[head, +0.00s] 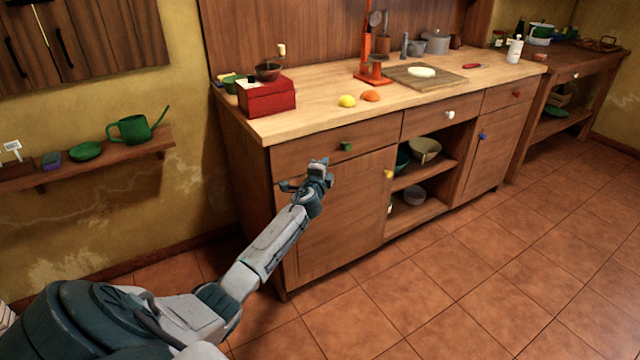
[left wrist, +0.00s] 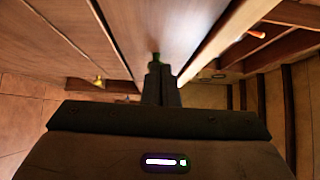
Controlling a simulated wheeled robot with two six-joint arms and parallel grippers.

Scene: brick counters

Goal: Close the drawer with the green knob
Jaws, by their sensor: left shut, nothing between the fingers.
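The wooden drawer (head: 300,153) with the green knob (head: 346,146) is the left one in the top row of the near counter. Its front looks nearly flush with the counter; I cannot tell whether a small gap is left. My left gripper (head: 320,164) is shut and empty, in front of the lower part of this drawer front, left of and below the knob in the head view. In the left wrist view the shut fingers (left wrist: 160,82) point toward the green knob (left wrist: 155,57); whether they touch anything is unclear. My right gripper is not in view.
A door with a yellow knob (head: 388,174) is below the drawer. A white-knob drawer (head: 425,122) and a red-knob drawer (head: 500,98) are to the right. A red box (head: 268,98), a lemon (head: 347,101) and an orange (head: 370,96) are on the countertop. The tiled floor in front is clear.

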